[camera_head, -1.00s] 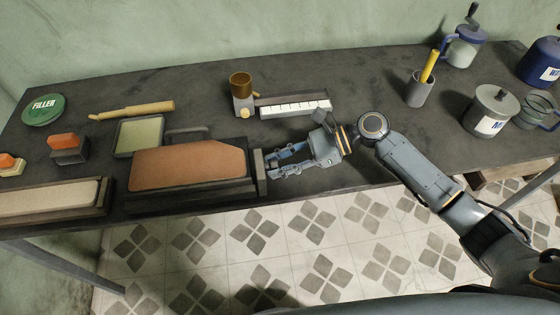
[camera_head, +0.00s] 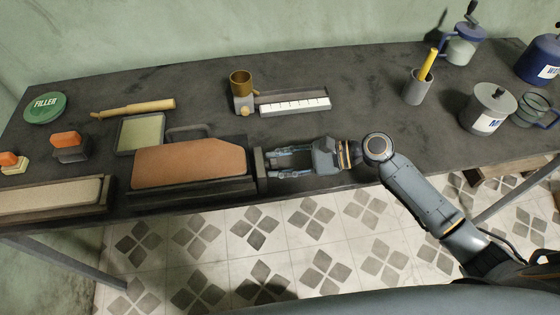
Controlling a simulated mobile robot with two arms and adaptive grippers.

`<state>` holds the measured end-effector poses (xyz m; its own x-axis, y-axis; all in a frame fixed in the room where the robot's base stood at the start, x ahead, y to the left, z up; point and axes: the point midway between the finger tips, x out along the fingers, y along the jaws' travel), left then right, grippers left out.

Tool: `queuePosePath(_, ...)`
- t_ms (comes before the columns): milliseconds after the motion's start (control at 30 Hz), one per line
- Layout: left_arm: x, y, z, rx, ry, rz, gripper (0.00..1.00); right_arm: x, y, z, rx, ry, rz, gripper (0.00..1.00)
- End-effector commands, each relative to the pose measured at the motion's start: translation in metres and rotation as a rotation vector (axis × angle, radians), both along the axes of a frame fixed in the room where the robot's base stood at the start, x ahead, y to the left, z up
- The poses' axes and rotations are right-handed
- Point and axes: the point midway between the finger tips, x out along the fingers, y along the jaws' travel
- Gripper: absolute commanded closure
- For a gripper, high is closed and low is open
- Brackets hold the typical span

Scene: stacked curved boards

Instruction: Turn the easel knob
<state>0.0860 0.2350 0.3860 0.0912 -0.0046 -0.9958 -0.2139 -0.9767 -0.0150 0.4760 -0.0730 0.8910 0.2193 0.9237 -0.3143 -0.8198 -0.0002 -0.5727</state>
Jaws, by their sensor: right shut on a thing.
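The dark easel (camera_head: 215,190) lies near the front edge of the table and bears a brown curved board (camera_head: 190,163). Its grey end block (camera_head: 260,169) faces right. My right gripper (camera_head: 272,163) comes in from the right, level with the block. Its two fingers are closed around the easel knob at that end. The knob itself is mostly hidden by the fingertips, so its angle cannot be read. My left gripper is not in view.
A second board holder (camera_head: 107,195) lies to the left. Behind the easel are a green-topped pad (camera_head: 140,136), a wooden tool (camera_head: 140,108), a brass-coloured cup (camera_head: 241,82) and a white strip (camera_head: 295,106). Jars and a brush pot (camera_head: 418,90) stand at right.

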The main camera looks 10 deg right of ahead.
Motion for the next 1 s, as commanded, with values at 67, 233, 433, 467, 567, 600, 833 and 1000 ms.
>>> queuePosePath(67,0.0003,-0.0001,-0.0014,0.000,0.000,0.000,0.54,-0.0004,0.0002,-0.0006,0.001,-0.020,0.000,1.00)
queuePosePath(233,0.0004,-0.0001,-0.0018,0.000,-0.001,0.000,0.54,-0.0004,0.0002,-0.0004,0.001,-0.039,0.000,1.00)
queuePosePath(433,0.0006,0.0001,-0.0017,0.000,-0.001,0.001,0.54,-0.0005,0.0003,-0.0002,0.001,-0.042,0.001,1.00)
queuePosePath(467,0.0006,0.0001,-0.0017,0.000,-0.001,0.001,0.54,-0.0005,0.0003,-0.0002,0.001,-0.041,0.000,1.00)
queuePosePath(567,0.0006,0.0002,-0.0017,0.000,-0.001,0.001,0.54,-0.0005,0.0003,-0.0002,0.001,-0.041,0.000,1.00)
queuePosePath(600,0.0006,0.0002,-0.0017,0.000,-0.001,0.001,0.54,-0.0005,0.0003,-0.0002,0.001,-0.041,0.000,0.67)
queuePosePath(833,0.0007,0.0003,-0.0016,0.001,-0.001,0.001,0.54,-0.0004,0.0003,-0.0001,0.001,-0.041,0.000,0.48)
queuePosePath(1000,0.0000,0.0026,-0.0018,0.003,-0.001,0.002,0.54,-0.0005,-0.0006,0.0000,0.000,-0.041,0.000,0.48)
